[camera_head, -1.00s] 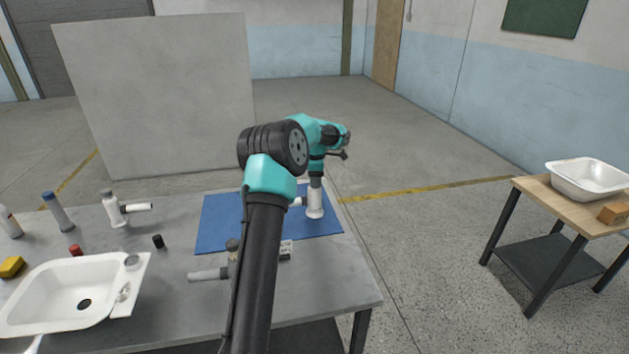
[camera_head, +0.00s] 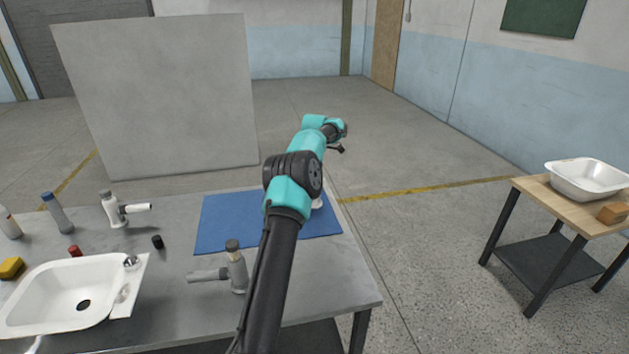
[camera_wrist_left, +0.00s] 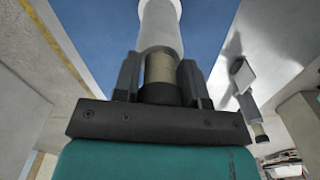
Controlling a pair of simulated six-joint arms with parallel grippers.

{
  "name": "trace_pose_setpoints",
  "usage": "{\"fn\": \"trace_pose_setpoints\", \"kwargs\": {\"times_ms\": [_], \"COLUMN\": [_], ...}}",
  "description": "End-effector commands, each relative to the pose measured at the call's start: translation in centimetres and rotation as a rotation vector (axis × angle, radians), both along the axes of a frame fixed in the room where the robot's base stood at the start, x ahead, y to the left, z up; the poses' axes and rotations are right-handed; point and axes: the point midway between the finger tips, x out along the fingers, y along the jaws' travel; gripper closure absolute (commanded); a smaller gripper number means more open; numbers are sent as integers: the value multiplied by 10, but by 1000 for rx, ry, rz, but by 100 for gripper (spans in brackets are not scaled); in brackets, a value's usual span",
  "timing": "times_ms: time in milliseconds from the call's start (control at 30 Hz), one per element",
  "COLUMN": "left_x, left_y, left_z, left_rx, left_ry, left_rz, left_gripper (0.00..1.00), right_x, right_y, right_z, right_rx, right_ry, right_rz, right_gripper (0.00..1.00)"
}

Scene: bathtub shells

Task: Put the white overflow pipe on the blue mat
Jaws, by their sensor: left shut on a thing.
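The white overflow pipe (camera_wrist_left: 160,28) is in my left gripper (camera_wrist_left: 159,80), whose two dark fingers are shut around its dark and tan end in the left wrist view. The blue mat (camera_wrist_left: 205,25) shows behind the pipe there. In the head view my left arm hides the gripper and most of the pipe; a small white part of the pipe (camera_head: 317,203) shows at the arm's right edge, over the right part of the blue mat (camera_head: 222,222). I cannot tell whether the pipe touches the mat. My right gripper is not in view.
A grey pipe fitting (camera_head: 237,272) stands in front of the mat, close to my arm. Another white pipe fitting (camera_head: 113,210), a black cap (camera_head: 157,242) and a white basin (camera_head: 60,285) are to the left. The mat's left part is clear.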

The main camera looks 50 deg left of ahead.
Motion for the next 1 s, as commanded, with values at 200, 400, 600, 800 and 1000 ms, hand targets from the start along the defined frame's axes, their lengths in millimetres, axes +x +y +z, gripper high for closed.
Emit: {"fn": "trace_pose_setpoints", "kwargs": {"times_ms": [200, 400, 600, 800, 1000], "left_x": [0, 0, 0, 0, 0], "left_y": [0, -1, 0, -1, -1], "left_z": [-8, -32, -35, -37, -37], "left_rx": [-1, -1, 0, 0, 0], "left_ry": [2, 1, 0, 0, 0], "left_rz": [0, -1, 0, 0, 0], "left_gripper": [100, 100, 100, 100, 45], "right_x": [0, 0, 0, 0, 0], "right_y": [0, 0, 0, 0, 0], "right_z": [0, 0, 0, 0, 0], "right_rx": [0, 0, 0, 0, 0], "right_ry": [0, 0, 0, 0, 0], "right_rz": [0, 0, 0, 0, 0], "right_gripper": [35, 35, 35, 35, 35]}}
